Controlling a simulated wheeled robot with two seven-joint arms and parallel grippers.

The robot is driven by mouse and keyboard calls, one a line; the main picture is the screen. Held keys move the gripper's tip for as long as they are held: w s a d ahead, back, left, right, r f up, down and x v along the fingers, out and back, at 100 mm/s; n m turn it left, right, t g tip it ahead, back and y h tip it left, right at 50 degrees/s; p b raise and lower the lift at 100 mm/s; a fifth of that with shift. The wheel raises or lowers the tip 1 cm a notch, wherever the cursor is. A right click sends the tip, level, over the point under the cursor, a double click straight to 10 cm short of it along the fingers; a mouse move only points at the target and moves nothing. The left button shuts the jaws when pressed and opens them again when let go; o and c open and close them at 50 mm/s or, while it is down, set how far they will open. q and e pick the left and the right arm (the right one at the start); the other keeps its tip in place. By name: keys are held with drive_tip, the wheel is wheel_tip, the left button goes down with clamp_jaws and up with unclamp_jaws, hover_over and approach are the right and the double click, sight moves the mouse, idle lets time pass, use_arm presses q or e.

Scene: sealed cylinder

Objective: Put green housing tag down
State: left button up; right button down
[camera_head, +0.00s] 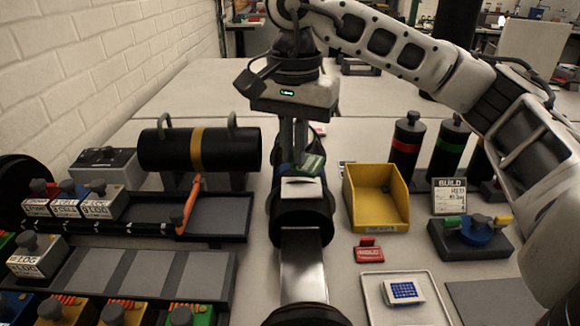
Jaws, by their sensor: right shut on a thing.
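My right gripper (299,160) points straight down near the middle of the view, its arm coming in from the upper right. It is shut on the green housing tag (311,166), which is held tilted and partly hidden by the fingers. The tag is over the far end of a black cylindrical housing with a bright metal trough (303,262) in front. A pale label or plate (300,188) shows just below the tag. I cannot tell whether the tag touches anything beneath it. My left gripper is not in view.
A yellow bin (362,213) stands right of the housing, with a red tag (369,252) before it. A tray (375,312) holds a blue-and-white piece. Black cylinders with red (406,147) and green bands stand behind a BUILD sign (447,197). Racks of blocks fill the left.

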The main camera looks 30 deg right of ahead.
sight(290, 187)
drive_tip(key=shift+w+f, duration=0.55)
drive_tip(key=shift+f, duration=0.8)
drive_tip(key=shift+w+f, duration=0.15)
drive_tip(key=shift+f, duration=0.75)
drive_tip(key=shift+f, duration=0.1)
drive_tip(key=shift+f, duration=0.15)
drive_tip(key=c, duration=1.6)
unclamp_jaws()
drive_tip(key=shift+o, duration=0.2)
wheel_tip(290, 187, up, 13)
drive_tip(key=p, duration=0.1)
drive_tip(key=shift+f+p, duration=0.2)
drive_tip(key=shift+p, duration=0.15)
drive_tip(key=shift+f, duration=0.1)
